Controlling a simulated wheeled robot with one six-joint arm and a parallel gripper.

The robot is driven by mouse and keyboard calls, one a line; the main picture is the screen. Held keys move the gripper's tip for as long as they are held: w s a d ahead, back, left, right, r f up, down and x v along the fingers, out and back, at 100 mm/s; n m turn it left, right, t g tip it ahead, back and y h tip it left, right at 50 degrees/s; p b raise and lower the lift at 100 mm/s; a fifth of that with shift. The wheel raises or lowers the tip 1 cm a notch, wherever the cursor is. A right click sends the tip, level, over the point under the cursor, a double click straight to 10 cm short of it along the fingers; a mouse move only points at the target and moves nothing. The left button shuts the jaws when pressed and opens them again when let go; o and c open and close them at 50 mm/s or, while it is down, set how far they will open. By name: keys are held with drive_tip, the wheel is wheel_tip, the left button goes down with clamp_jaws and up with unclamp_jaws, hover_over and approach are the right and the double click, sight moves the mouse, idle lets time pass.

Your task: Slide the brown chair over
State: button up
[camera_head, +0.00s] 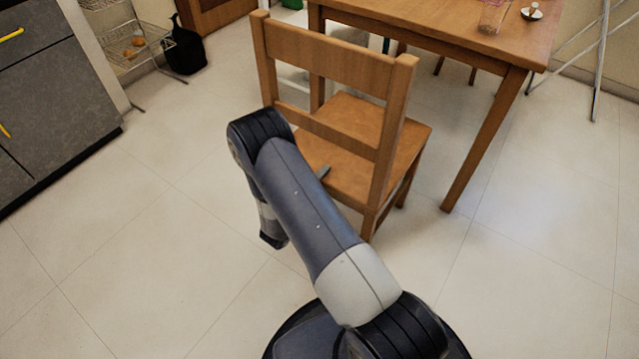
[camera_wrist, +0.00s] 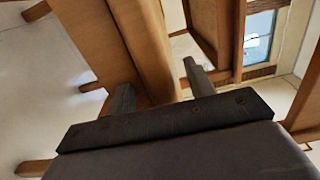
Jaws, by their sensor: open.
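The brown wooden chair (camera_head: 330,60) stands upright beside the table, with its slatted back towards me and its seat facing the table. In the wrist view, brown wood that appears to be part of the chair (camera_wrist: 152,50) fills the space just ahead of the fingers. My gripper (camera_wrist: 158,88) is open, one finger to each side of this wood. I cannot tell whether either finger touches it. In the head view my arm hides the lower left of the chair and most of the gripper; one grey fingertip shows beside the seat.
The wooden table (camera_head: 440,25) stands behind the chair, with a glass (camera_head: 494,15) and a small dish (camera_head: 532,12) on it. A grey cabinet (camera_head: 50,90) is at left, with a wire rack (camera_head: 130,45) and dark jug (camera_head: 185,50) beyond. Tiled floor is clear at left and front.

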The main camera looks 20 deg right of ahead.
clamp_jaws()
idle(0.5)
idle(0.9)
